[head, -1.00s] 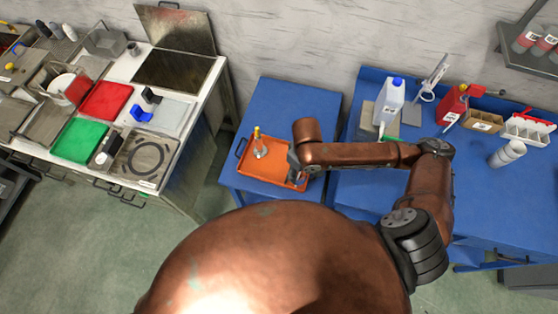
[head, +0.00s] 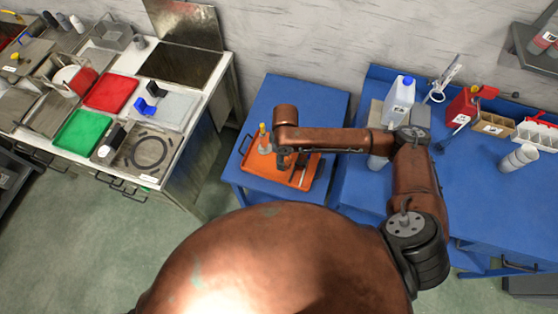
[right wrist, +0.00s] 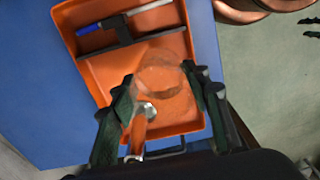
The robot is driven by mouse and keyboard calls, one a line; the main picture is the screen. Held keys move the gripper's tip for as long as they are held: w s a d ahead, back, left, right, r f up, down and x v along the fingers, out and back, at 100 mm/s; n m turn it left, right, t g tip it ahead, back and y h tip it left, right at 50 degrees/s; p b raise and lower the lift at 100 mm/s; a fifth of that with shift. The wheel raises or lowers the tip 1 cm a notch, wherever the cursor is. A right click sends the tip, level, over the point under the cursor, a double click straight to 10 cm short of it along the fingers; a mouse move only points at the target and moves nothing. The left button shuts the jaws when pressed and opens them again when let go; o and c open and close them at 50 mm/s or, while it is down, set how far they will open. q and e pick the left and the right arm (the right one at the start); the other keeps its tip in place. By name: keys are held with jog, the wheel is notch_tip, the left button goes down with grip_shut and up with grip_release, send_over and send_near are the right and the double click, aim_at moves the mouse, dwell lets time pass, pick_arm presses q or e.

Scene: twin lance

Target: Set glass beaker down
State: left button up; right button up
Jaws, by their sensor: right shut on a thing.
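The glass beaker (right wrist: 158,70) is a clear round vessel between the fingertips of my right gripper (right wrist: 160,80) in the right wrist view. The gripper is shut on it over the orange tray (right wrist: 88,45). I cannot tell whether the beaker touches the tray floor. In the head view my right gripper (head: 283,158) is over the left part of the tray (head: 316,160), and the arm hides the beaker there. My left gripper is not in view.
A dark divider (right wrist: 115,40) and a blue-ended stick (right wrist: 92,28) lie in the tray. A white jug (head: 399,98) stands on the blue table to the right.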

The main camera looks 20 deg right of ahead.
jog(key=w+f, duration=0.1)
jog(key=w+a+f, duration=0.1)
jog(key=f, duration=0.1)
jog(key=shift+w+a+f+b, duration=0.1)
jog(key=shift+w+b, duration=0.15)
jog(key=shift+b, duration=0.05)
notch_tip(320, 180, down, 2)
jog(key=shift+f, duration=0.35)
jog(key=shift+f, duration=0.15)
jog(key=o, duration=1.3)
notch_tip(320, 180, up, 12)
jog(key=p, duration=0.1)
